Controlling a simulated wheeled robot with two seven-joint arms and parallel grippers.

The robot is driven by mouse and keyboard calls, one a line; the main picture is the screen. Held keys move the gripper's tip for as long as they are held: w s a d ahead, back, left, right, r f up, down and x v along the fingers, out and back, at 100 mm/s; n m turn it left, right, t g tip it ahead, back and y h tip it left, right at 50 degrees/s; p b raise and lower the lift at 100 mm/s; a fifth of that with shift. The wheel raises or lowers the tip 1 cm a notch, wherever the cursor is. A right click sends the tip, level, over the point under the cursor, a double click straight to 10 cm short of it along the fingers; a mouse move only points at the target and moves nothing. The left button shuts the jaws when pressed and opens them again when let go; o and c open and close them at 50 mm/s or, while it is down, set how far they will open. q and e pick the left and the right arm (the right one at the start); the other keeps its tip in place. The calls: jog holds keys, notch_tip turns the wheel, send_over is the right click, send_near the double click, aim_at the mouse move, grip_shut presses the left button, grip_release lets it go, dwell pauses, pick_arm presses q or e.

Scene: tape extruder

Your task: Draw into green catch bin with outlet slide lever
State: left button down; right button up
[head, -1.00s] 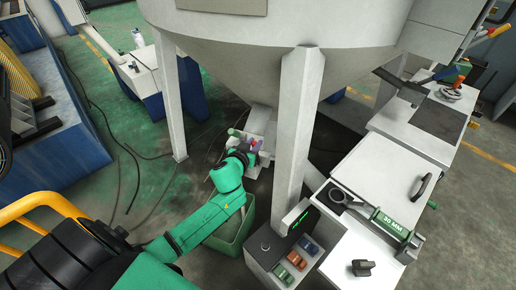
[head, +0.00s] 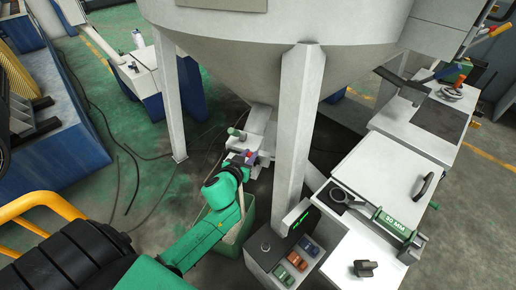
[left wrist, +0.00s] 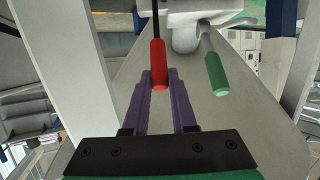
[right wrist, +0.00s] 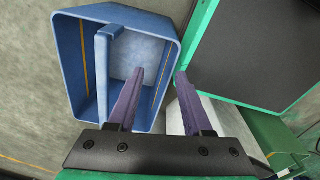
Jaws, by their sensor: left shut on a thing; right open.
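The green catch bin (head: 232,246) stands on the floor under the hopper outlet, partly hidden by my left arm. My left gripper (head: 248,158) is just under the hopper's outlet. In the left wrist view its purple fingers (left wrist: 160,85) are shut on a red-handled lever (left wrist: 158,62) on a dark rod. A green-handled lever (left wrist: 215,75) hangs to the right of it, apart from the fingers; it also shows in the head view (head: 236,132). My right gripper (right wrist: 155,80) is open and empty, seen only in its wrist view.
The hopper (head: 270,70) and its leg (head: 297,140) stand close to my left arm. A control box (head: 285,258) with a green display and coloured switches is to the right of the bin. A blue divided container (right wrist: 75,75) shows beyond my right fingers.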

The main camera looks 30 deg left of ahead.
pick_arm(q)
jog(key=shift+f, duration=0.1)
jog(key=shift+s+f+b, duration=0.25)
jog(key=shift+b, duration=0.05)
jog(key=shift+s+d+f+b, duration=0.2)
jog(key=shift+s+f+b, duration=0.85)
jog(key=shift+s, duration=0.45)
jog(key=shift+f, duration=0.15)
jog(key=shift+s+f+b, duration=0.5)
jog(key=shift+f+b, duration=0.05)
jog(key=shift+f, duration=0.15)
jog(key=c, duration=0.6)
grip_release()
jog(key=shift+r, duration=0.15)
jog(key=shift+c, duration=0.2)
jog(key=shift+r, duration=0.1)
